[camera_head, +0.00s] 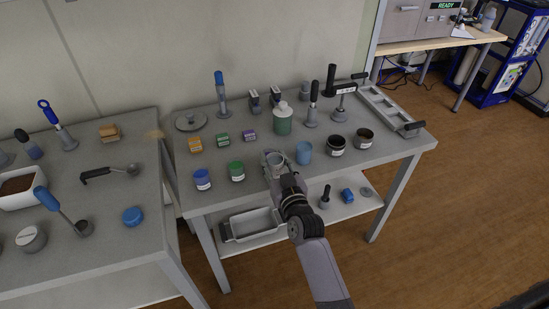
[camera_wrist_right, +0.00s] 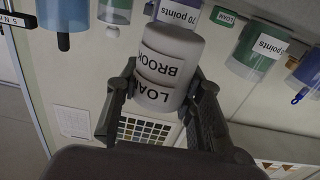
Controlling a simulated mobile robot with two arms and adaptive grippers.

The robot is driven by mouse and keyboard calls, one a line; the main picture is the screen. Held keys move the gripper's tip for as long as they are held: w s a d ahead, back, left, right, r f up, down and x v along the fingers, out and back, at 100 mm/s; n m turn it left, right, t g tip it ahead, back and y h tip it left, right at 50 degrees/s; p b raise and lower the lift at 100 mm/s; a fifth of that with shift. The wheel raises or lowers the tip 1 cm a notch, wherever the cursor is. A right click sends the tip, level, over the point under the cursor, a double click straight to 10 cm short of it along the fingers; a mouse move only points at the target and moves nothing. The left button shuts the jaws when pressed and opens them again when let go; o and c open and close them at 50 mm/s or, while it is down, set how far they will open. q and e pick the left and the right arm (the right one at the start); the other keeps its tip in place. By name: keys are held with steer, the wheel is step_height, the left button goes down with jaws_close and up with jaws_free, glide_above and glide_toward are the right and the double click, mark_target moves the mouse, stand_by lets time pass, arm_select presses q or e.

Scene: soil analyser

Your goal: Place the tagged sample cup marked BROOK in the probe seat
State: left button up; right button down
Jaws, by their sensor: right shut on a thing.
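The sample cup marked BROOK (camera_wrist_right: 168,62) is a pale grey cylinder with white labels reading BROOK and LOAM; the lettering is upside down in the wrist view. My right gripper (camera_wrist_right: 164,90) is shut on it, a finger on each side. In the head view the right gripper (camera_head: 275,167) is at the front edge of the middle table, with the cup (camera_head: 275,158) in it. I cannot make out the probe seat. A grey machine with a green READY display (camera_head: 442,6) stands on the far bench at top right. My left gripper is not in view.
A left table (camera_head: 100,205) carries scoops and a white soil tray. Wooden floor (camera_head: 430,190) is open to the right.

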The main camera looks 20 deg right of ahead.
step_height(320, 180, down, 2)
steer(key=shift+b, duration=0.4)
steer(key=shift+w+f, duration=0.1)
steer(key=shift+f, duration=0.25)
steer(key=shift+w, duration=0.1)
steer(key=shift+d, duration=0.1)
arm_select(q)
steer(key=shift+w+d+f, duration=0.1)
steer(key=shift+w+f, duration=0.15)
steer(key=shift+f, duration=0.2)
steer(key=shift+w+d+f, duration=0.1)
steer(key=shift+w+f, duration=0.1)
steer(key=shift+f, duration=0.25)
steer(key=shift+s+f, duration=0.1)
arm_select(e)
steer(key=c, duration=1.1)
jaws_free()
steer(key=shift+f, duration=0.1)
